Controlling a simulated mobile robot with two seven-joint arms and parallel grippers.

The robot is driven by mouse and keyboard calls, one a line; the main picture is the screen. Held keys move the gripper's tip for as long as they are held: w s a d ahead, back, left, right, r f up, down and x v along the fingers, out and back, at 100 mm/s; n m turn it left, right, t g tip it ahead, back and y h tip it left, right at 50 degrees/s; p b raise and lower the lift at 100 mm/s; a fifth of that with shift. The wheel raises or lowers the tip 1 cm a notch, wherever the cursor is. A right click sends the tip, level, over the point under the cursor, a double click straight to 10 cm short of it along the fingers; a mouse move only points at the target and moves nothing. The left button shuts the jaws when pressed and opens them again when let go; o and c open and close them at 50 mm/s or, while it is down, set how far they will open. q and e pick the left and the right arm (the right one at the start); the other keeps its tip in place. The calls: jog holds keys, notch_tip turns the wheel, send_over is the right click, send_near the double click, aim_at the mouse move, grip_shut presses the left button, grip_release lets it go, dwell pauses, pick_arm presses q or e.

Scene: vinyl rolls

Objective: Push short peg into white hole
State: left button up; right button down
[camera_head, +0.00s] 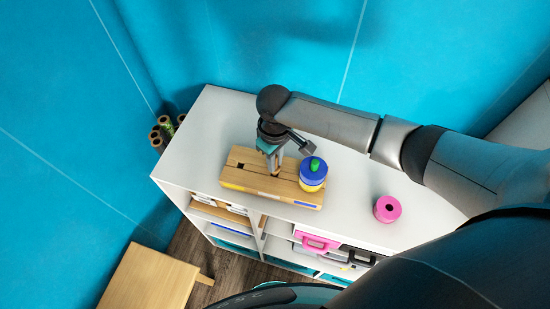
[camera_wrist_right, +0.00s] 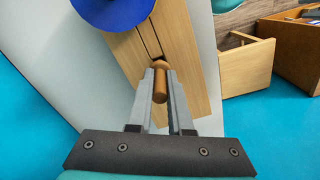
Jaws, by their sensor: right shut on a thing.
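My right gripper (camera_head: 275,170) reaches down over the wooden block (camera_head: 243,158) on the white shelf top. In the right wrist view, its two fingers (camera_wrist_right: 161,88) are shut on a short brown wooden peg (camera_wrist_right: 160,86). The peg's far end is at or just above the block (camera_wrist_right: 178,45); I cannot tell whether it is in a hole. A dark slot in the block runs up to the peg. No white hole can be made out. My left gripper is not in view.
A blue and yellow roll with a green top (camera_head: 314,165) stands at the block's right end, close beside my gripper. A pink roll (camera_head: 387,208) stands farther right on the white shelf (camera_head: 215,125). The shelf top left of the block is clear.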

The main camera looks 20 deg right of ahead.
jog(key=shift+f, duration=1.4)
dwell(1.9)
jog(key=shift+s+f, duration=0.2)
jog(key=shift+f, duration=0.05)
dwell(0.7)
jog(key=c, duration=0.9)
grip_release()
jog(key=shift+s, duration=0.1)
jog(key=shift+o, duration=0.4)
jog(key=shift+r, duration=0.15)
jog(key=shift+w+r, duration=0.25)
jog(key=shift+r, duration=3.25)
